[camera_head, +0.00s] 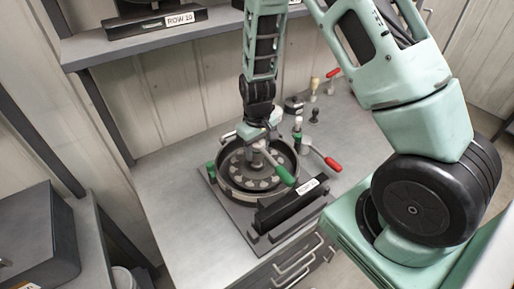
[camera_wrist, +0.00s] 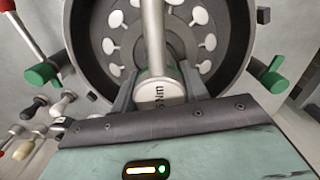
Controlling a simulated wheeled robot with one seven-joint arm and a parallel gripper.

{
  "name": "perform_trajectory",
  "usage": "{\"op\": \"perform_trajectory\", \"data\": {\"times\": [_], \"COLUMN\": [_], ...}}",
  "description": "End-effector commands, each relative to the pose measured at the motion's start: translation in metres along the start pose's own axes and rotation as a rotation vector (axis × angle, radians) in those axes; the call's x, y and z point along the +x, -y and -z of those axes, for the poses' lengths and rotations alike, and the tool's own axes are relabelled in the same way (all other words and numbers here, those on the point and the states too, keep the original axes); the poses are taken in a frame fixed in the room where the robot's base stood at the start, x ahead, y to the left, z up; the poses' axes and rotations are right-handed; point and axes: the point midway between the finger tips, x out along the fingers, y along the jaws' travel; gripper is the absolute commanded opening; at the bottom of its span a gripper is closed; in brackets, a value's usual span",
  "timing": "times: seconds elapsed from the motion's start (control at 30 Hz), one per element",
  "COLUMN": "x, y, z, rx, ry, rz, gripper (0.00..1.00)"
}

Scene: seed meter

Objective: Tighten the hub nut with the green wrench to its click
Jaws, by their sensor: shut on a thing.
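The green wrench (camera_head: 287,178) shows its green handle in the head view, slanting over the seed meter toward the front right. My gripper (camera_head: 260,143) is above the middle of the meter, at the wrench's head end. In the wrist view my gripper (camera_wrist: 157,88) is shut on the wrench's pale head (camera_wrist: 157,93), marked "Nm". The wrench's grey shaft (camera_wrist: 152,35) runs up out of that picture. The seed meter (camera_head: 228,184) is a round dark housing holding a disc with pale round parts (camera_wrist: 200,15). The hub nut is hidden under the wrench head and gripper.
A red-handled tool (camera_head: 332,163) lies at the meter's right; its red handle also shows in the wrist view (camera_wrist: 8,5). Green knobs (camera_wrist: 40,74) (camera_wrist: 272,83) flank the housing. Several small tools (camera_head: 314,115) stand behind. The bench's left (camera_head: 165,190) is clear. A shelf (camera_head: 130,42) overhangs the back.

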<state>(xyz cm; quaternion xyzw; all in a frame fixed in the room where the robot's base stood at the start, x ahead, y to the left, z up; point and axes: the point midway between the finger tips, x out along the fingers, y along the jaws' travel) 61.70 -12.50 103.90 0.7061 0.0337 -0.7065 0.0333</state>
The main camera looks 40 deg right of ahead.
Motion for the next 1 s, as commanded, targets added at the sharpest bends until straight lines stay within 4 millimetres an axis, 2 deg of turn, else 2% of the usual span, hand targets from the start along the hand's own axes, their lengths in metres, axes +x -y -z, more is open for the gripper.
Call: {"op": "perform_trajectory", "data": {"times": [1.0], "x": [0.0053], "y": [0.0001], "z": [0.0006], "rx": [0.0], "ry": [-0.001], "rz": [0.0], "gripper": [0.0]}}
